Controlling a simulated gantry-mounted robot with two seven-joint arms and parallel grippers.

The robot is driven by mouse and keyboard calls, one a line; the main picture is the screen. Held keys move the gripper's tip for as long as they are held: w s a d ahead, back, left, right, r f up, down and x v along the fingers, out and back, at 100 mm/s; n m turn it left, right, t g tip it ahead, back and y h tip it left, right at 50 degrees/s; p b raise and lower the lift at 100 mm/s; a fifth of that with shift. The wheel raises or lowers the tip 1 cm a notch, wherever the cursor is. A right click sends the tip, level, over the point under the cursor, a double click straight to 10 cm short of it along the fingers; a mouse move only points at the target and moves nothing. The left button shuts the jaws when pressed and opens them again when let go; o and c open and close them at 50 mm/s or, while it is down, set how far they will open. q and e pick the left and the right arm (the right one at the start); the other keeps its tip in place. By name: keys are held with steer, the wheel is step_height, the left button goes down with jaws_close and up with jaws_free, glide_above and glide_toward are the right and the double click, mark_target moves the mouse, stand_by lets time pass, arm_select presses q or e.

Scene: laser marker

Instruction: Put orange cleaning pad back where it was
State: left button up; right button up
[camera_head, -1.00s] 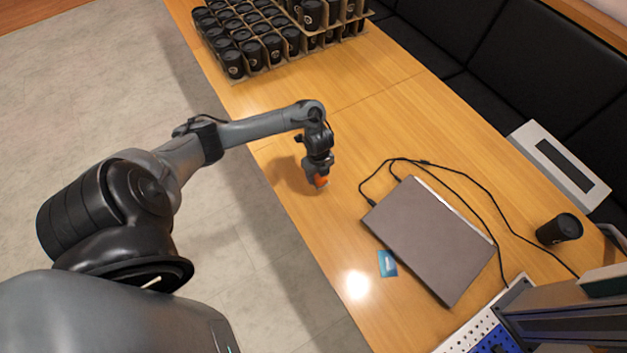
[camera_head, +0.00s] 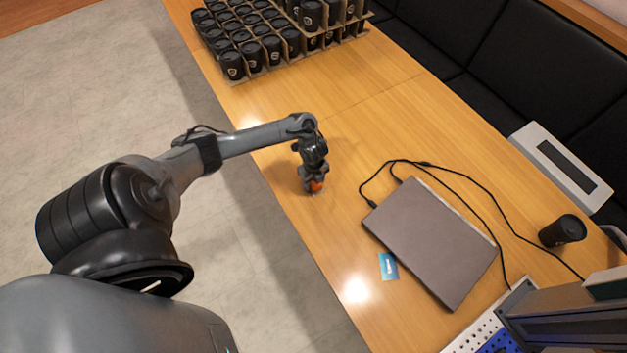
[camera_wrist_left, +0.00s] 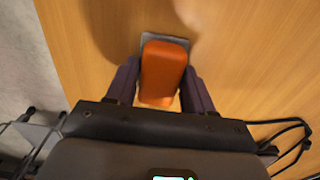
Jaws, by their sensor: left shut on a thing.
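My left gripper (camera_head: 315,188) is over the wooden table, left of the closed laptop, pointing down. It is shut on the orange cleaning pad (camera_head: 317,186), which shows as a small orange patch at its fingertips. In the left wrist view the pad (camera_wrist_left: 162,70) is an orange block with rounded edges between the two dark fingers. A grey flat edge (camera_wrist_left: 172,38) shows behind and under the pad; I cannot tell if it is part of the pad. The pad is at or just above the table top. My right gripper is not in view.
The wooden table (camera_head: 375,130) is clear around the gripper. A grey laptop (camera_head: 432,240) with black cables (camera_head: 470,185) and a blue card (camera_head: 388,266) lie to the right. Black cups (camera_head: 240,35) in cardboard trays stand at the back.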

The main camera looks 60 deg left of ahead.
arm_select(q)
steer(key=o, duration=1)
steer(key=shift+f, duration=0.1)
